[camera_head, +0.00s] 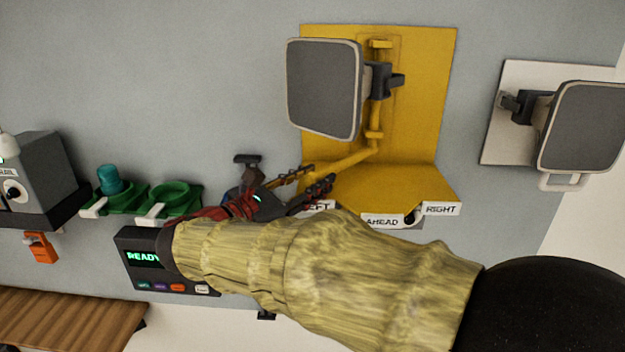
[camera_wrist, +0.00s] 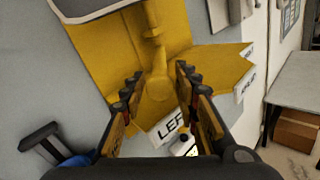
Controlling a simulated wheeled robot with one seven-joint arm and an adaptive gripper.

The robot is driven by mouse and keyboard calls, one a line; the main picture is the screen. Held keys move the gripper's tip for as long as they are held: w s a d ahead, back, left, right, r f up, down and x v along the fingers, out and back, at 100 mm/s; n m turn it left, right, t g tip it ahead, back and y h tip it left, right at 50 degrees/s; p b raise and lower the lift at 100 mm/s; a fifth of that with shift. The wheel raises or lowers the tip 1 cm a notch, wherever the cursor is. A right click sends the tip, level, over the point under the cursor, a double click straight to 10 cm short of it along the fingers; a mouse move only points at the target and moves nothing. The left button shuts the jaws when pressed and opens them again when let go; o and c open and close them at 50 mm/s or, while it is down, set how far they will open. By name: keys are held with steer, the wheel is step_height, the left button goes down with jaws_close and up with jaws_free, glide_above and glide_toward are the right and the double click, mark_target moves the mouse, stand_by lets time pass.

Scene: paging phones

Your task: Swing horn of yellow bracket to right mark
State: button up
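The yellow bracket (camera_head: 425,110) is fixed to the grey wall, with a ledge bearing LEFT (camera_head: 318,206), AHEAD (camera_head: 382,221) and RIGHT (camera_head: 441,209) marks. Its horn (camera_head: 325,88), a dark grey square panel with a pale rim, hangs left of the upright yellow rod. A yellow lever (camera_head: 350,160) runs from the rod's foot down-left towards the LEFT mark. My gripper (camera_head: 318,176) is at the lever's outer end. In the wrist view my gripper (camera_wrist: 158,78) is open, its fingers apart on either side of the lever (camera_wrist: 158,86); contact cannot be told.
A white bracket (camera_head: 495,135) with another grey horn (camera_head: 585,128) is at the right. Left of my arm are green holders (camera_head: 175,198), a READY panel (camera_head: 140,262), a grey box (camera_head: 45,175) and an orange padlock (camera_head: 40,247). The wall above my gripper is clear.

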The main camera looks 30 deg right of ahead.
steer(key=c, duration=0.6)
jaws_close()
